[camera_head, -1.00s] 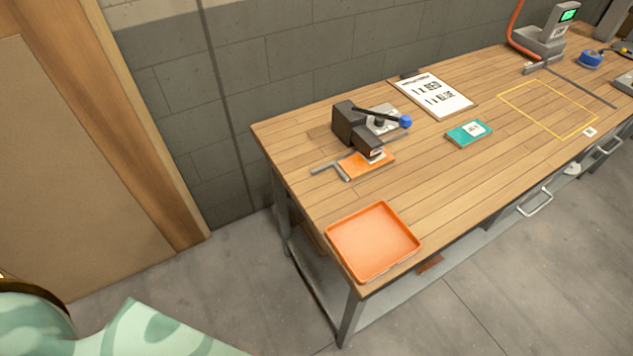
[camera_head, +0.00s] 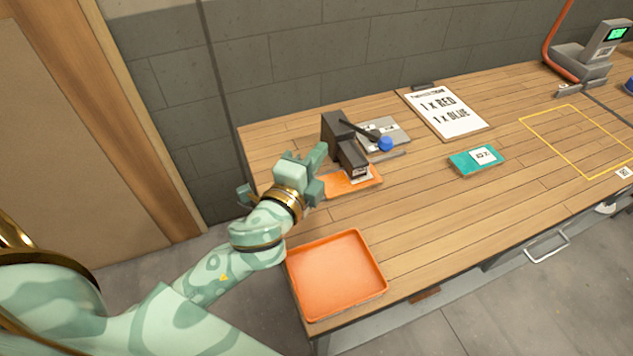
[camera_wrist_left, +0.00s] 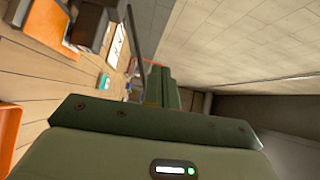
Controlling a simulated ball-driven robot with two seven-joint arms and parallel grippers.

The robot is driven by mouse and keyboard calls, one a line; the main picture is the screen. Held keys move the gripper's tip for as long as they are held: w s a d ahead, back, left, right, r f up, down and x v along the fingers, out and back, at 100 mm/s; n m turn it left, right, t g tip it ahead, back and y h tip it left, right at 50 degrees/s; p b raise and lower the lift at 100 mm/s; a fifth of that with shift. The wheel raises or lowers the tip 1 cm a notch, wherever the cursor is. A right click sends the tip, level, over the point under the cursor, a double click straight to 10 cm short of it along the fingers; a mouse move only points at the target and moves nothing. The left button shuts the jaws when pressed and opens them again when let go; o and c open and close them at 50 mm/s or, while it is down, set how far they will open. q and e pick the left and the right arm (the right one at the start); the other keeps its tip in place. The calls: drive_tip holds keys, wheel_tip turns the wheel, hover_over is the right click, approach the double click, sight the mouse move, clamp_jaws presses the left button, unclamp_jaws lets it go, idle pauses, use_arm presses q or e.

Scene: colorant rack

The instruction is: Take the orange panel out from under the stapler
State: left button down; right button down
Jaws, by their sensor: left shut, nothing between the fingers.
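The orange panel (camera_head: 345,184) lies flat on the bench, with its far part under the head of the dark stapler (camera_head: 338,140). The stapler has a lever with a blue knob (camera_head: 385,144). In the left wrist view the panel (camera_wrist_left: 50,22) shows beside the stapler (camera_wrist_left: 92,22). My left gripper (camera_head: 318,160) is shut and empty. In the head view it appears just left of the stapler and panel, over the bench's left end. It hides the grey metal guide at the panel's left side. My right gripper is not in view.
An orange tray (camera_head: 338,275) sits at the bench's front left corner. Behind the stapler is a grey plate (camera_head: 385,131). A clipboard (camera_head: 445,110), a teal card (camera_head: 476,160) and a yellow outlined area (camera_head: 575,140) are to the right.

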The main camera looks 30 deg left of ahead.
use_arm(q)
drive_tip(key=w+d+r+m+g+h, duration=0.25)
drive_tip(key=d+r+m+h, duration=0.35)
drive_tip(key=d+m+h, duration=0.9)
drive_tip(key=m+g+y, duration=0.6)
drive_tip(key=m+g, duration=0.8)
drive_tip(key=m, duration=0.7)
hover_over(338, 186)
drive_tip(key=s+d, duration=0.4)
drive_tip(key=s, duration=0.1)
wheel_tip(338, 186, down, 12)
drive_tip(key=a+g+y, duration=0.1)
drive_tip(key=a+y, duration=0.5)
drive_tip(key=a, duration=0.8)
drive_tip(key=x, duration=0.3)
drive_tip(key=b+x, duration=0.1)
drive_tip(key=x, duration=0.5)
drive_tip(key=shift+w+a+f+b, duration=0.1)
drive_tip(key=shift+w+a+b, duration=0.1)
drive_tip(key=shift+w+b, duration=0.15)
drive_tip(key=d, duration=0.3)
drive_tip(key=shift+w+f, duration=0.2)
drive_tip(key=shift+f, duration=0.15)
drive_tip(key=shift+d, duration=0.6)
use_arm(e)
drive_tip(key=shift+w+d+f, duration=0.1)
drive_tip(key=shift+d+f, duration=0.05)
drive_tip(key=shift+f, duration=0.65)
